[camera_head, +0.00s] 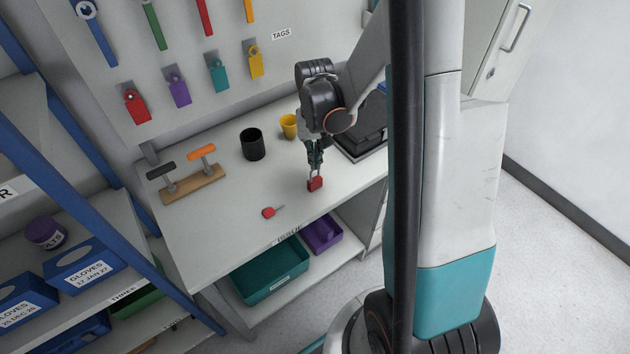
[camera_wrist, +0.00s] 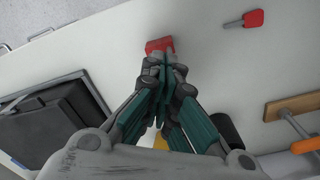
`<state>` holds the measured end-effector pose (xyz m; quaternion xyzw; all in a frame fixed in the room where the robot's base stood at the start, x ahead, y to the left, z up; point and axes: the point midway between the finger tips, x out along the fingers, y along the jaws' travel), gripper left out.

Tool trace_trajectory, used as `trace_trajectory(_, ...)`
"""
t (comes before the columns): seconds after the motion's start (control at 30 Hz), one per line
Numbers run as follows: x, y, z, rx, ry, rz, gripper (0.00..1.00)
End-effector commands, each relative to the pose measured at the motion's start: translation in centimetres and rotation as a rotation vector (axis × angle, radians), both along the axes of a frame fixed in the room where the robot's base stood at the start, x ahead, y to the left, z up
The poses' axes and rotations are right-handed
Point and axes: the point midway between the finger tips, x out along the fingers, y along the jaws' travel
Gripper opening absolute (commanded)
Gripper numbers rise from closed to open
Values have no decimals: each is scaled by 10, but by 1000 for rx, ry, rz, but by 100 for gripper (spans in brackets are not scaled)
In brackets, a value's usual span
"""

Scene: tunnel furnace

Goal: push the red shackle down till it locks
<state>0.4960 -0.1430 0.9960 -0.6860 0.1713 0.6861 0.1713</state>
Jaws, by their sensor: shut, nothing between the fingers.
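The red padlock (camera_head: 315,184) stands on the white workbench near its front edge. Its shackle rises toward my gripper (camera_head: 315,160), which points down right above it. In the wrist view the red padlock (camera_wrist: 160,45) shows just beyond my gripper's closed fingertips (camera_wrist: 163,62), which hide the shackle in part. I cannot tell whether the fingertips touch the shackle or whether it is locked. My gripper is shut and holds nothing.
A red key (camera_head: 269,212) lies on the bench left of the padlock. A black cup (camera_head: 252,144), a yellow cup (camera_head: 289,126) and a wooden block with two handles (camera_head: 195,185) stand farther back. A dark device (camera_head: 362,143) is at right.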

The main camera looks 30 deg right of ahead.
Motion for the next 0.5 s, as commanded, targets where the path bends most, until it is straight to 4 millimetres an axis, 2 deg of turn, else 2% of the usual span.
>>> trace_trajectory(0.5, 0, 0, -10, 0, 0, 0, 0)
